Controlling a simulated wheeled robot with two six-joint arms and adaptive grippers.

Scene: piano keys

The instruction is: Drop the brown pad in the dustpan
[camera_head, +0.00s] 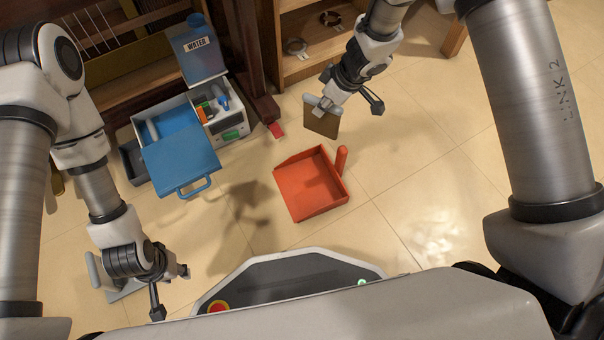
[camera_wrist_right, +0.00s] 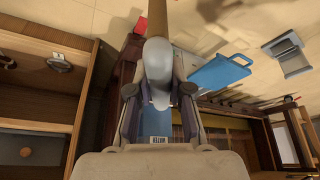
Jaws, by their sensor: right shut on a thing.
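The brown pad (camera_head: 322,123) is held in my right gripper (camera_head: 324,105), off the floor.
A toolbox (camera_head: 229,133) with an open blue lid (camera_head: 182,158) stands left of the dustpan. A blue water container (camera_head: 199,58) is behind it. A wooden shelf (camera_head: 292,68) with rings stands at the back. A small red block (camera_head: 276,130) lies nearby. The floor right of the dustpan is clear.

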